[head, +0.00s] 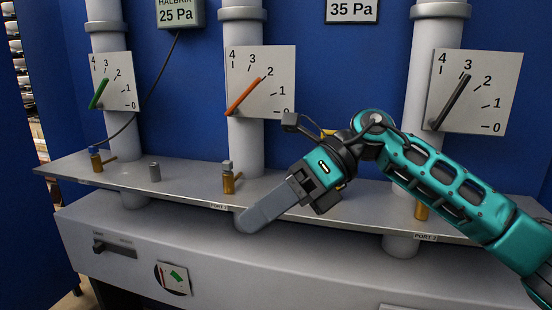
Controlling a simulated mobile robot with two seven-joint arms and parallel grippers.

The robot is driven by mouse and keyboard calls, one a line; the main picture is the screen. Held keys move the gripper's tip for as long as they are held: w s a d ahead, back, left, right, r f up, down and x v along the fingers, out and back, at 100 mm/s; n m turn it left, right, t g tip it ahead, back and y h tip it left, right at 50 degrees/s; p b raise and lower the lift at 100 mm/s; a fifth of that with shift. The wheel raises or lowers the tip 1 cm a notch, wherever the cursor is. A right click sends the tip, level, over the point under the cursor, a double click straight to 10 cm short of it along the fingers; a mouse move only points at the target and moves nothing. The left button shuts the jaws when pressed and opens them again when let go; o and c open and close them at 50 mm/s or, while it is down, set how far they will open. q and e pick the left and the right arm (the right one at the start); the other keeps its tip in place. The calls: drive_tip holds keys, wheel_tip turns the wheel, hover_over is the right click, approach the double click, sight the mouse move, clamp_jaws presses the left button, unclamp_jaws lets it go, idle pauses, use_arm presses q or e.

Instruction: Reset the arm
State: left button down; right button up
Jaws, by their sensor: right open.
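My right arm (445,185) is teal and black and reaches in from the right edge. Its gripper (252,220) points down and to the left, in front of the shelf's front edge near the middle port label. The grey fingers are open, seen from the side, and nothing shows between them. My left arm and gripper are not in view.
A grey shelf (185,188) carries brass valves (229,180) and white pipes. Gauges with green, orange (260,82) and dark needles (472,90) stand behind. A cable hangs at left.

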drive_tip(key=w+d+f+n+t, duration=0.25)
drive_tip(key=f+n+t, duration=0.45)
drive_tip(key=n, duration=0.5)
drive_tip(key=w+d+f+n+t, duration=0.1)
drive_tip(key=d+f+n+t, duration=0.3)
drive_tip(key=n+t, duration=0.65)
drive_tip(key=w+d+f+n+t, duration=0.1)
drive_tip(key=f+n+t, duration=0.55)
drive_tip(key=n, duration=0.65)
drive_tip(key=s+d+f+m+g+h, duration=0.4)
drive_tip(key=s+d+f+m, duration=0.2)
drive_tip(key=f, duration=0.6)
drive_tip(key=s+d+f+m+g+h, duration=0.3)
drive_tip(key=s+d+f+m+h, duration=0.2)
drive_tip(key=s+f, duration=0.5)
wheel_tip(320, 180, down, 2)
drive_tip(key=shift+s+d+f+m+g, duration=0.1)
drive_tip(key=shift+s+d+m+g, duration=0.25)
drive_tip(key=shift+d, duration=0.2)
drive_tip(key=shift+o, duration=0.4)
drive_tip(key=shift+w, duration=0.1)
